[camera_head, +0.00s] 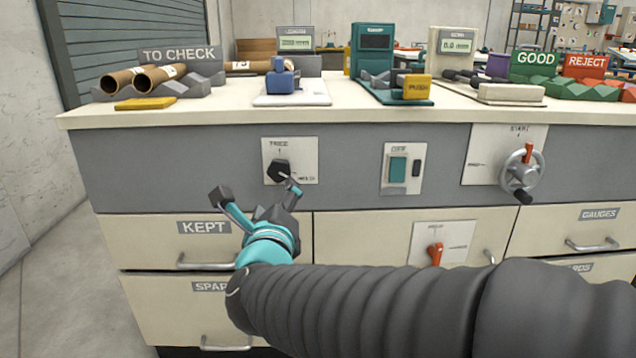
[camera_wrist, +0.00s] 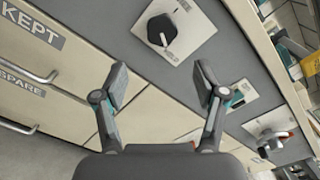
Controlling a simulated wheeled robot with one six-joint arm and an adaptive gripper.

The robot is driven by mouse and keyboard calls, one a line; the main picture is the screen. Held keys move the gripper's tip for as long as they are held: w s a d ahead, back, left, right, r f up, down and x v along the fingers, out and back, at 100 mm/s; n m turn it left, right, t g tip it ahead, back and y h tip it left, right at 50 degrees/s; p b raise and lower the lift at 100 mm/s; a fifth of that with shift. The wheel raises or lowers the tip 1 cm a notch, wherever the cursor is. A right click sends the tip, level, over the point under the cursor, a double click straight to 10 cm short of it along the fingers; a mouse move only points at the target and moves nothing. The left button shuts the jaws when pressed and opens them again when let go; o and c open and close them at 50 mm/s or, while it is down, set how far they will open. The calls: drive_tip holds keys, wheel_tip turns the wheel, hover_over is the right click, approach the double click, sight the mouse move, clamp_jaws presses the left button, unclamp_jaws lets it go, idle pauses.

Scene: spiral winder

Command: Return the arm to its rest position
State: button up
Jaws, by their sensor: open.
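My gripper (camera_head: 258,194) is open and empty in front of the cabinet, just below a black knob (camera_head: 281,171) on a white plate. In the wrist view my gripper (camera_wrist: 162,82) has its two fingers spread wide with nothing between them. The black knob (camera_wrist: 161,30) shows beyond the fingertips there, and I see no contact with it. My arm stretches in from the lower right of the head view, covering part of the lower drawers.
The bench top (camera_head: 226,104) holds a TO CHECK rack (camera_head: 190,78) with brown tubes, several devices, and GOOD (camera_head: 534,62) and REJECT (camera_head: 585,66) racks. A handwheel (camera_head: 522,170), a red lever (camera_head: 435,254) and drawer handles (camera_head: 205,262) stick out from the front. Floor at left is clear.

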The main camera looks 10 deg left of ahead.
drive_tip(key=s+a+f+n+g+y, duration=0.55)
drive_tip(key=a+f+n, duration=0.2)
drive_tip(key=n, duration=0.55)
drive_tip(key=s+d+f+n+g+h+p, duration=0.15)
drive_tip(key=s+d+f+n+g, duration=0.3)
drive_tip(key=n, duration=0.45)
drive_tip(key=s+d+r+n+g+h+p, duration=0.1)
drive_tip(key=s+d+n+g+h+p, duration=0.15)
drive_tip(key=d, duration=0.95)
drive_tip(key=s+d+n+g+h+p, duration=0.1)
drive_tip(key=s+d+n+h+p, duration=0.25)
drive_tip(key=d, duration=0.85)
drive_tip(key=s+d+r+m+t+h+p, duration=0.1)
drive_tip(key=d+r, duration=0.2)
drive_tip(key=d, duration=0.3)
drive_tip(key=s+d+r+m+h+p, duration=0.1)
drive_tip(key=d+r+m+p, duration=0.1)
drive_tip(key=d+r, duration=0.2)
drive_tip(key=d, duration=0.2)
drive_tip(key=shift+s+d+m+t, duration=0.25)
drive_tip(key=shift+d+m+t, duration=0.05)
drive_tip(key=shift+d+t, duration=0.05)
